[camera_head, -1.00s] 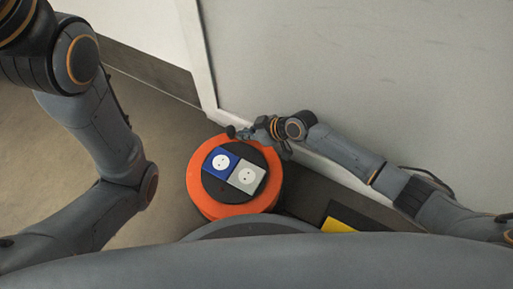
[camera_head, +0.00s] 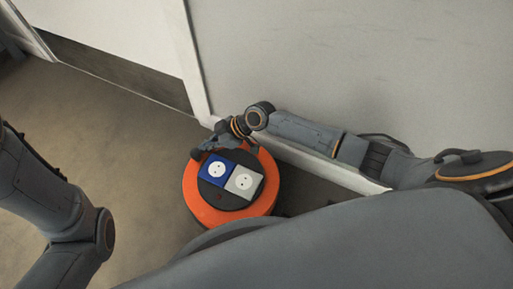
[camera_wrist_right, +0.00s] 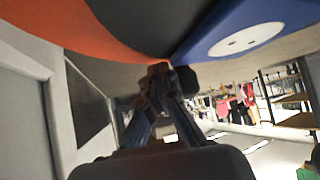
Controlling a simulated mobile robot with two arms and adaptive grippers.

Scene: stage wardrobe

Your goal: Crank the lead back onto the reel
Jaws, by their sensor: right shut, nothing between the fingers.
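The reel (camera_head: 190,197) is an orange drum with a dark centre, standing on the floor. Its top bears a blue socket (camera_head: 217,170) and a pale grey socket (camera_head: 243,182). A dark round knob (camera_head: 196,154) shows at its upper-left rim; it also shows in the right wrist view (camera_wrist_right: 187,78). My right gripper (camera_head: 209,147) is shut and empty just beside the knob; I cannot tell whether they touch. In the right wrist view its fingers (camera_wrist_right: 160,88) are close together, near the orange reel (camera_wrist_right: 75,25). My left gripper is out of view. I see no lead.
A pale wall panel (camera_head: 360,70) with a white base edge stands close behind the reel and my right arm. Bare floor (camera_head: 120,130) lies open to the left. Hanging clothes (camera_wrist_right: 235,105) and shelves (camera_wrist_right: 275,85) show far off in the right wrist view.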

